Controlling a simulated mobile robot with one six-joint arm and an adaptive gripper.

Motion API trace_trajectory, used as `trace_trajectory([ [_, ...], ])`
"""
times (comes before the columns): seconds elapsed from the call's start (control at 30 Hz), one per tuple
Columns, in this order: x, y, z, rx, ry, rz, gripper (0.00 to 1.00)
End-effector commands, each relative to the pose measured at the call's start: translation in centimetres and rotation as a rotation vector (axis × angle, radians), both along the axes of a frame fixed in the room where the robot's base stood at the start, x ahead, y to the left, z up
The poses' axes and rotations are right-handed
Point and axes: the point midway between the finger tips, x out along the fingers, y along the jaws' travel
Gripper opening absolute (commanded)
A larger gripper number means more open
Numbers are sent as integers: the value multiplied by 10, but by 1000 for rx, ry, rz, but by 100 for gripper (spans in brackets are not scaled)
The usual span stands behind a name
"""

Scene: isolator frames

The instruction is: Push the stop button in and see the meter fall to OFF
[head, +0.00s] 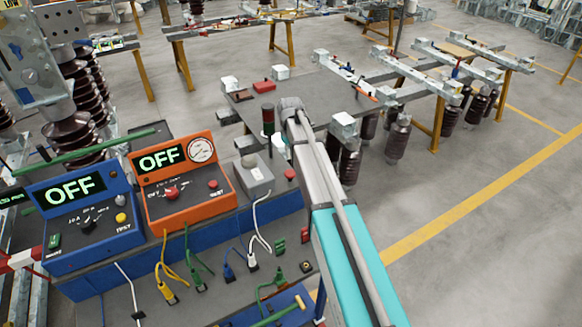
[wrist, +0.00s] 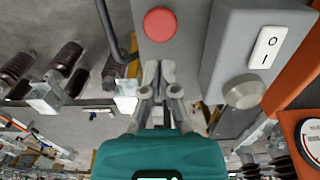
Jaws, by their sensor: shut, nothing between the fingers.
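The red stop button (wrist: 160,24) is a round cap on a grey plate, seen at the top of the wrist view. In the head view a red button (head: 290,174) shows beside the grey switch box (head: 254,180). My gripper (wrist: 159,68) is shut and empty. Its fingertips point at the plate just below the button in the wrist view; I cannot tell whether they touch it. My arm hides the gripper in the head view. The orange meter (head: 183,178) reads OFF on its green display, with a round dial beside it. The blue meter (head: 78,213) also reads OFF.
The grey box with an O/I rocker switch (wrist: 265,48) and round knob (wrist: 243,91) stands close to the right of my fingers in the wrist view. Several cables (head: 186,265) lie in front.

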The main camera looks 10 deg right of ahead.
Motion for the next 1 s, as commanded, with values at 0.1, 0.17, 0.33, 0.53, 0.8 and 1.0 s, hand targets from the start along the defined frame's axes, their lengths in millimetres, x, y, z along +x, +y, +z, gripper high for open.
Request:
trace_trajectory([
  [0.1,0,0,10,0,0,0,0],
  [0.17,0,0,13,0,0,0,0],
  [0.33,0,0,17,0,0,0,0],
  [0.53,0,0,16,0,0,0,0],
  [0.8,-6,0,14,0,0,-4,0],
  [1.0,-41,-1,4,0,0,-36,0],
])
